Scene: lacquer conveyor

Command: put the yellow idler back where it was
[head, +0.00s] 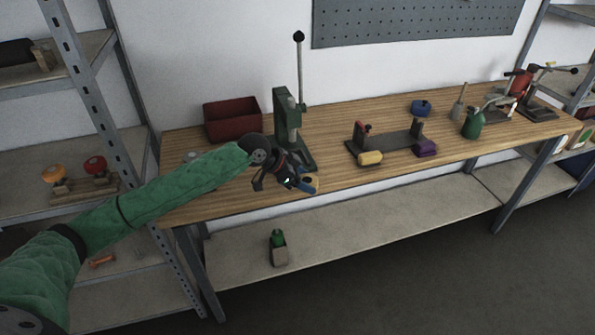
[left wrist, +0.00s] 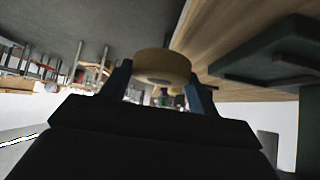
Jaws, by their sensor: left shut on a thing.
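My left gripper (head: 301,184) is above the front edge of the workbench, in front of the green lever press. It is shut on a round, pale yellow-tan piece (left wrist: 162,66), which sits between the two fingers in the left wrist view. Only a small part of this piece (head: 314,183) shows past the fingers in the head view. A yellow roller (head: 370,158) lies on the bench at the front of a dark bracket fixture (head: 392,148). Which of these two is the yellow idler I cannot tell for sure. My right gripper is not in view.
The green press (head: 287,125) with its tall lever stands right behind my gripper. A dark red bin (head: 232,118) is behind it to the left. The bench front between press and fixture is clear.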

